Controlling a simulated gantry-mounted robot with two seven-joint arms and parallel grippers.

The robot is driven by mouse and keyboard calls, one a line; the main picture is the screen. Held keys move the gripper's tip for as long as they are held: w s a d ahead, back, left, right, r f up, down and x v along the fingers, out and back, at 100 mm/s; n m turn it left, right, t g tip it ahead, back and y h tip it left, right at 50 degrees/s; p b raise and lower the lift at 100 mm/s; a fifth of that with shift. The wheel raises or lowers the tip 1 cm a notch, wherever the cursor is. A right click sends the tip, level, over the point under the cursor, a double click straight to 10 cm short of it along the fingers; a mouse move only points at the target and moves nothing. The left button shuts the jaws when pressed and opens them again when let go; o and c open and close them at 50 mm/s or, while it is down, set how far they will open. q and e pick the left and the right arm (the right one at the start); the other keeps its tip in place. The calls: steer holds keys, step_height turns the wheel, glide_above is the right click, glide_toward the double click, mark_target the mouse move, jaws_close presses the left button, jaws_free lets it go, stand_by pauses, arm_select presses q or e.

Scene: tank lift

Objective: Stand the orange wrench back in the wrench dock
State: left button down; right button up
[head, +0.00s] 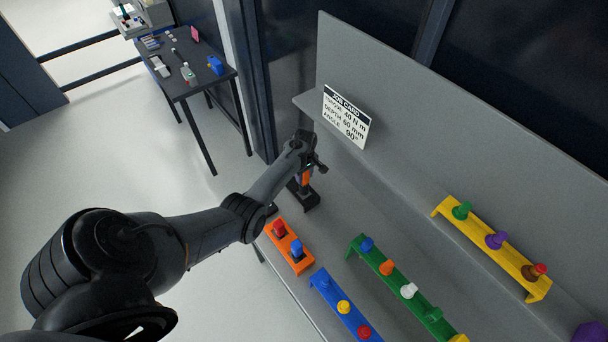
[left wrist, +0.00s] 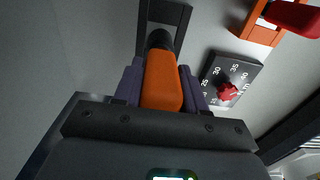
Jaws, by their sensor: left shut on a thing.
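My left gripper (head: 306,170) is shut on the orange wrench (head: 306,179) near the left part of the bench. In the left wrist view the orange handle of the wrench (left wrist: 162,82) sits between the two fingers (left wrist: 162,88), and its black end points at a dark base. That base, which looks like the wrench dock (head: 306,201), is right under the wrench in the head view. It also shows at the top of the left wrist view (left wrist: 170,13). I cannot tell whether the wrench's black end is inside the dock or just above it. My right gripper is out of view.
A dial plate (left wrist: 240,72) with a red pointer (left wrist: 226,90) is beside the dock. Orange (head: 299,263), blue (head: 325,287), green (head: 421,309) and yellow (head: 476,227) racks hold coloured pieces to the right. A job card (head: 347,117) stands behind, against the back panel.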

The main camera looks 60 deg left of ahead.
arm_select(q)
steer(key=shift+f, duration=0.3)
steer(key=shift+f+b, duration=1.4)
steer(key=shift+f, duration=0.2)
steer(key=shift+f+b, duration=0.7)
steer(key=shift+f, duration=0.25)
steer(key=c, duration=0.6)
jaws_free()
steer(key=shift+o, duration=0.2)
steer(key=shift+r, duration=0.15)
step_height(320, 180, up, 9)
steer(key=p, duration=0.9)
